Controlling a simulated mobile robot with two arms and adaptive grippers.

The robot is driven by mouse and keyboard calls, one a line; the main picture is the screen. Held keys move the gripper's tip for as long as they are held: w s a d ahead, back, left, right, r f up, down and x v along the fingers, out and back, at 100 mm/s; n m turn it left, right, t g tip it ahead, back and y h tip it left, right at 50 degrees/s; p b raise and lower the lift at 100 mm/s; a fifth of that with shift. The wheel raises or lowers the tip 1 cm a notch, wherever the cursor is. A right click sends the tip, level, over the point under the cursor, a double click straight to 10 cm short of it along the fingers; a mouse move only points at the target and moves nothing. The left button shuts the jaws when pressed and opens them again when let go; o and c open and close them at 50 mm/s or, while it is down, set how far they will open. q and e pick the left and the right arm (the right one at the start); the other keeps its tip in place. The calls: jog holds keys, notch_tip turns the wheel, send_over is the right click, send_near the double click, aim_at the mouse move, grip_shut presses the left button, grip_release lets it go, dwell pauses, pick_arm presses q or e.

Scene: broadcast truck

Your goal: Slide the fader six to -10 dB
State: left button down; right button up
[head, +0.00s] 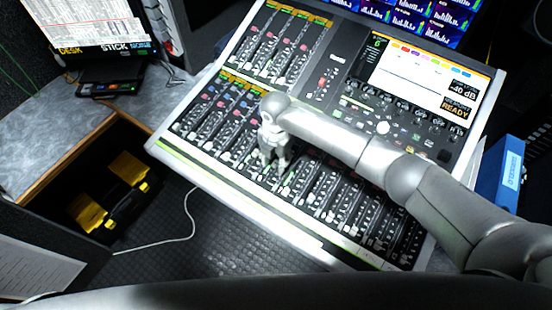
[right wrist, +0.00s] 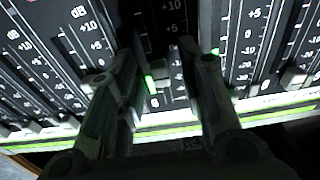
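The mixing console (head: 318,250) fills the middle of the head view, with rows of fader strips. My right gripper (head: 274,163) points down over the lower fader row, near its middle. In the right wrist view its two fingers (right wrist: 165,62) are apart, with a dark fader strip (right wrist: 163,28) between them. A small green light (right wrist: 151,84) and a pale mark like a 6 show on this strip. The fader cap there is too dark to make out, and I cannot tell whether the fingers touch it. My left gripper is not in view.
The console screen (head: 425,75) reads READY and what looks like -40 dB. A blue box (head: 505,178) stands to the right. A dark open bin with yellow-and-black items (head: 130,168) and a grey desk (head: 60,140) are at left. Neighbouring fader strips lie close on both sides.

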aim_at(276, 162)
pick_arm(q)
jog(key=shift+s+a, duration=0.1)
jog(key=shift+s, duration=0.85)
pick_arm(e)
notch_tip(276, 162, up, 12)
